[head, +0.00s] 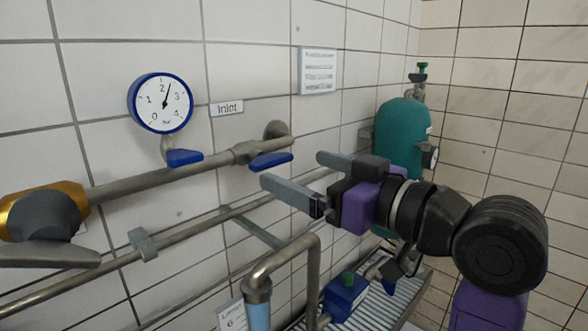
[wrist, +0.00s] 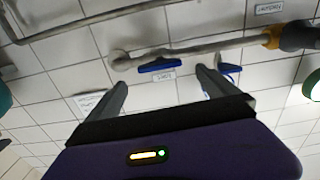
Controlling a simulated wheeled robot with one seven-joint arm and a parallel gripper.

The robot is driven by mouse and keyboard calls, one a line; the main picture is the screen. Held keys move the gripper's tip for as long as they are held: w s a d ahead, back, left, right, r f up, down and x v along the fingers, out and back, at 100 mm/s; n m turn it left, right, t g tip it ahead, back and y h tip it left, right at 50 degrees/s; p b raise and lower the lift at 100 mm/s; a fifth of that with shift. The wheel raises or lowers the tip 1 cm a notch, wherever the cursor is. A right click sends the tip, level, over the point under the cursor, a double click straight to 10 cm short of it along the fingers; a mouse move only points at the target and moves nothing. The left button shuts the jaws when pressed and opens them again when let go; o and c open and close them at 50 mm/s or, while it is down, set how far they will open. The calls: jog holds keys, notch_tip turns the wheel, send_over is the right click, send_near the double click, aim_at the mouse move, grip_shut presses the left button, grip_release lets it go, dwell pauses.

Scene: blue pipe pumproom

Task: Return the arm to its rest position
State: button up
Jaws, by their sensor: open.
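My arm, black and purple, reaches in from the right of the head view. My gripper (head: 290,172) is open and empty, its two grey fingers pointing left toward the tiled wall and pipe. In the head view the fingertips appear just right of a blue lever handle (head: 270,161) on the upper pipe (head: 215,166); I cannot tell whether they touch it. In the wrist view the gripper (wrist: 165,88) also shows two spread fingers, with the blue handle (wrist: 160,66) beyond the gap between them.
A round pressure gauge (head: 161,103) with a second blue handle (head: 184,157) sits on the left. A green tank (head: 401,135) stands behind my arm. A bent pipe (head: 283,259) and a slatted grate (head: 372,305) with a blue box (head: 345,292) lie below.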

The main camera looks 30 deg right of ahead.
dwell(0.5)
jog(key=d+r+m+t+h, duration=0.3)
jog(key=d+r+t, duration=0.2)
jog(key=s+d+f+m+h, duration=0.1)
jog(key=s+f+m+h, duration=0.25)
jog(key=f, duration=0.45)
jog(key=s+f+m+h, duration=0.2)
jog(key=s+f+h, duration=0.15)
jog(key=f, duration=0.45)
jog(key=s+a+f+n+g+y, duration=0.2)
jog(key=s+a+f+g, duration=0.1)
jog(key=s+f, duration=0.9)
jog(key=s+a+f+n+g+y, duration=0.2)
jog(key=s+a+f+g, duration=0.2)
jog(key=s+f, duration=0.8)
jog(key=s+a, duration=0.1)
jog(key=s, duration=0.3)
jog(key=shift+s+a, duration=0.25)
jog(key=shift+a, duration=0.05)
jog(key=shift+f+n, duration=0.1)
jog(key=shift+n, duration=0.15)
